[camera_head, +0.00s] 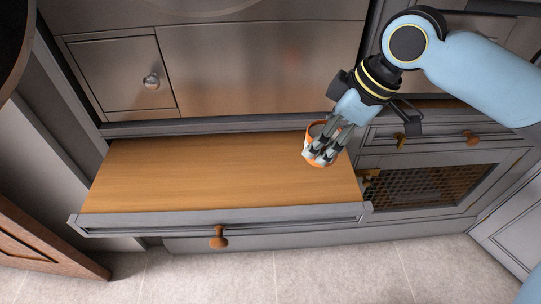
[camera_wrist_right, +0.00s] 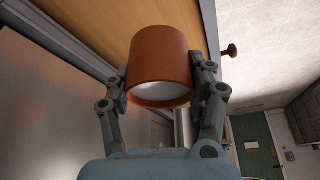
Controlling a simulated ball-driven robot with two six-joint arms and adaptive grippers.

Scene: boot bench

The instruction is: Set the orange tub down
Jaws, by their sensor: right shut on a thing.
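The orange tub (camera_wrist_right: 158,58) is between the two fingers of my right gripper (camera_wrist_right: 163,85) in the right wrist view, and they press on its sides. Its opening faces the wrist. I cannot tell whether the tub touches the wood. My left gripper is not in view.
The wood is bare to the left of the tub. A grey front edge with a round wooden knob (camera_head: 218,238) runs along the near side. A cabinet with a mesh door (camera_head: 425,188) is at right, and a metal-fronted unit (camera_head: 255,70) stands behind.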

